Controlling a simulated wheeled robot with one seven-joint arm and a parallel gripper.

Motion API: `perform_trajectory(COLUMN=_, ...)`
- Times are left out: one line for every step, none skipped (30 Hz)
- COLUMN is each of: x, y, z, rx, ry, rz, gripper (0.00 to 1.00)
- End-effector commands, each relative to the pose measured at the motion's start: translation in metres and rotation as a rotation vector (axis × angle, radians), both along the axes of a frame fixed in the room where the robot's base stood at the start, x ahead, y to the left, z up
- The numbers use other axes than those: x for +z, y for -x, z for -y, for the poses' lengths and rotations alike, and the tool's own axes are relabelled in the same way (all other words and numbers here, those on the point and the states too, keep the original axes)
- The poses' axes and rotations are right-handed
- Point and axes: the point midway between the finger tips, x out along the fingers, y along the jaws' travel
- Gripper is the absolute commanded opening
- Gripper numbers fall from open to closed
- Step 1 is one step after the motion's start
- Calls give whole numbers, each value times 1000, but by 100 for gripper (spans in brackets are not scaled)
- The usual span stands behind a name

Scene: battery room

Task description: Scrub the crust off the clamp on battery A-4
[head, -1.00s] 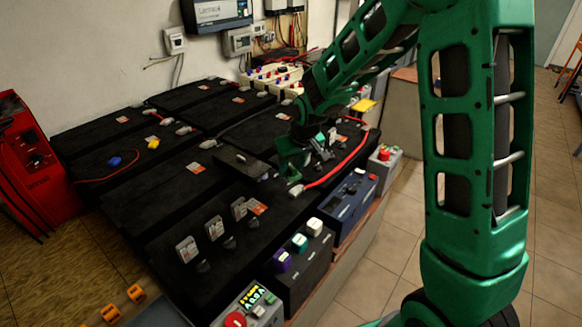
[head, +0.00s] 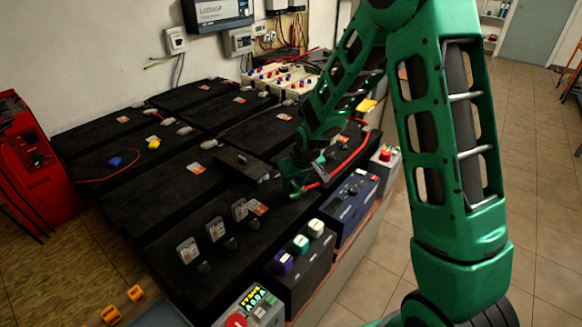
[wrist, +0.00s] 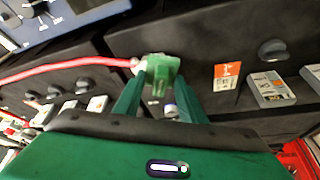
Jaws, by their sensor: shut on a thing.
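My gripper (wrist: 160,82) reaches down over the front black battery (head: 225,205), at the near end of a red cable (wrist: 70,70). In the wrist view, both green fingers close on a light green block (wrist: 160,70). The block sits right against the pale clamp (wrist: 137,66) on the cable's end and hides part of it. I cannot tell whether they touch, or how much crust is on the clamp. In the head view my gripper (head: 294,182) covers most of that spot. I cannot read the battery's label.
A dark flat slab (head: 243,163) lies on the batteries just left of my gripper. A blue unit (head: 350,205), a box with coloured caps (head: 300,262) and a display box (head: 253,303) line the front edge. Open floor lies right.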

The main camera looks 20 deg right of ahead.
Motion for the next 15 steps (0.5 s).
perform_trajectory(x=0, y=-1, z=5, rx=-3, ry=0, rz=0, gripper=19)
perform_trajectory(x=0, y=-1, z=7, rx=-3, ry=0, rz=0, gripper=19)
perform_trajectory(x=-1, y=-1, z=10, rx=-3, ry=0, rz=0, gripper=19)
perform_trajectory(x=-1, y=-2, z=12, rx=-3, ry=-1, rz=0, gripper=19)
perform_trajectory(x=-2, y=-2, z=14, rx=-3, ry=-1, rz=0, gripper=19)
perform_trajectory(x=-1, y=-3, z=17, rx=-2, ry=0, rz=1, gripper=19)
perform_trajectory(x=-1, y=-3, z=19, rx=-2, ry=0, rz=0, gripper=19)
perform_trajectory(x=-2, y=-4, z=21, rx=-2, ry=0, rz=0, gripper=19)
perform_trajectory(x=-2, y=-4, z=23, rx=-1, ry=1, rz=0, gripper=19)
perform_trajectory(x=1, y=-4, z=21, rx=-1, ry=-1, rz=1, gripper=19)
perform_trajectory(x=2, y=-3, z=18, rx=-1, ry=-1, rz=1, gripper=19)
perform_trajectory(x=1, y=-2, z=15, rx=0, ry=-1, rz=0, gripper=19)
perform_trajectory(x=0, y=-2, z=12, rx=1, ry=-1, rz=0, gripper=19)
perform_trajectory(x=1, y=-1, z=8, rx=3, ry=-1, rz=0, gripper=19)
perform_trajectory(x=0, y=-1, z=5, rx=4, ry=-1, rz=0, gripper=19)
